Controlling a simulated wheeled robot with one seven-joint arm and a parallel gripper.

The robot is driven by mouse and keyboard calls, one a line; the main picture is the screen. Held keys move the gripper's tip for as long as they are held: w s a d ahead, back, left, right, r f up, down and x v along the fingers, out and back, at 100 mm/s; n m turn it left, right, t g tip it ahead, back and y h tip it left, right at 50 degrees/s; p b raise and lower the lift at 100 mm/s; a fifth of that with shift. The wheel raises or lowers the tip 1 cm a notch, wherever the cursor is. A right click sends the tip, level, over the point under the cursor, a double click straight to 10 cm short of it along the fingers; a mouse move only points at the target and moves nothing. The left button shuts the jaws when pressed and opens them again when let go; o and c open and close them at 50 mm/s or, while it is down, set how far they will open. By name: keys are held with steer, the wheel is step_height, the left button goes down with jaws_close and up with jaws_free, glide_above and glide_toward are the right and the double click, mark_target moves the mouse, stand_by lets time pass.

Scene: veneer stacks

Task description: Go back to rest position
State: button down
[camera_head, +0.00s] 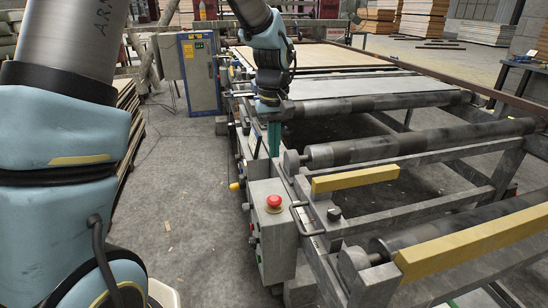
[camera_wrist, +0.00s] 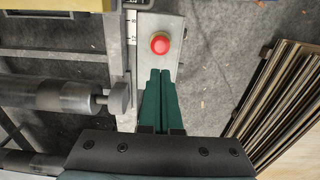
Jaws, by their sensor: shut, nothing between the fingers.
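My gripper (camera_head: 274,138) shows in the head view as green fingers hanging downward beside the roller conveyor (camera_head: 370,148). In the wrist view my gripper (camera_wrist: 160,74) is shut, its two green fingers together with nothing between them. The fingertips appear just below a red emergency button (camera_wrist: 160,43) in that picture. The same red button (camera_head: 274,201) sits on top of a grey control box (camera_head: 270,228) in the head view, in front of and below my gripper. I cannot tell the exact height of the fingers above the box.
Yellow bars (camera_head: 355,179) lie across the conveyor frame at right. A blue and grey cabinet (camera_head: 200,72) stands behind, at left. Veneer stacks (camera_wrist: 280,100) show at the right of the wrist view. Concrete floor (camera_head: 190,190) is open left of the conveyor.

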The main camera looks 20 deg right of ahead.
stand_by(0.4)
steer(key=s+a, duration=0.2)
steer(key=a, duration=1.3)
steer(key=s+a+t, duration=0.1)
steer(key=s+a, duration=0.2)
steer(key=a, duration=1.2)
steer(key=shift+s+a+f, duration=0.15)
steer(key=shift+s, duration=0.05)
